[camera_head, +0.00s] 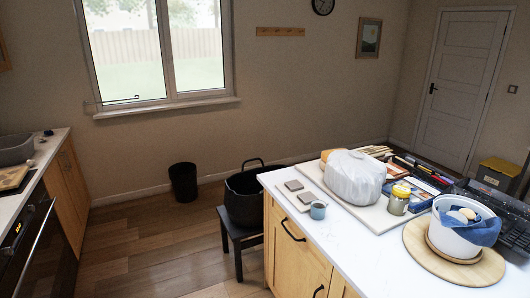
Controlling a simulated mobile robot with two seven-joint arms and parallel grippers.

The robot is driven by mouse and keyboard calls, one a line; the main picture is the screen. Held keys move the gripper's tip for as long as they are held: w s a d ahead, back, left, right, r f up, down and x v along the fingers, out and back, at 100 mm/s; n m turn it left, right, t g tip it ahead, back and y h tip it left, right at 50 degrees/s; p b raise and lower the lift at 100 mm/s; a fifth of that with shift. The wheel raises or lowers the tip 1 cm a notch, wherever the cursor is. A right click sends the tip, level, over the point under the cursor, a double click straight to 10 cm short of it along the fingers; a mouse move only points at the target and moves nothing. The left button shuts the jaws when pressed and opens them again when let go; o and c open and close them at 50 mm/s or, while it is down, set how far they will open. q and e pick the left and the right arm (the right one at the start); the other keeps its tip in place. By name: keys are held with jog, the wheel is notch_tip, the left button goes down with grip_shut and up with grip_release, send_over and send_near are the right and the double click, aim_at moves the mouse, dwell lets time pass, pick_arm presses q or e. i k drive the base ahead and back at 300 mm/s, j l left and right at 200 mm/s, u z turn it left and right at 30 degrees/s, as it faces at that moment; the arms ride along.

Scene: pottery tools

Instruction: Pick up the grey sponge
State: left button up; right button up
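I cannot make out a sponge for certain. Two small flat grey-brown squares, one (293,185) behind the other (306,198), lie on a pale board near the left edge of the white counter (350,262). They are too small to tell whether either is a sponge. A small blue-grey cup (318,210) stands just in front of them. Neither of my grippers is in view.
A large white wrapped lump (354,178), a jar with a yellow top (398,200) and a white bucket with blue cloth (462,228) crowd the counter. A dark stool (237,229) holding a black bucket (244,196) stands left of it. Open floor lies further left.

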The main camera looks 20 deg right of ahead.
aim_at(458, 215)
jog(key=i+z, duration=0.15)
jog(key=i, duration=0.65)
jog(key=i+j+z, duration=0.15)
jog(key=i, duration=0.65)
jog(key=i+u, duration=0.1)
jog(key=u, duration=0.4)
jog(key=i+l+u, duration=0.1)
jog(key=u, duration=0.35)
jog(key=i+l+u, duration=0.1)
jog(key=u, duration=7.6)
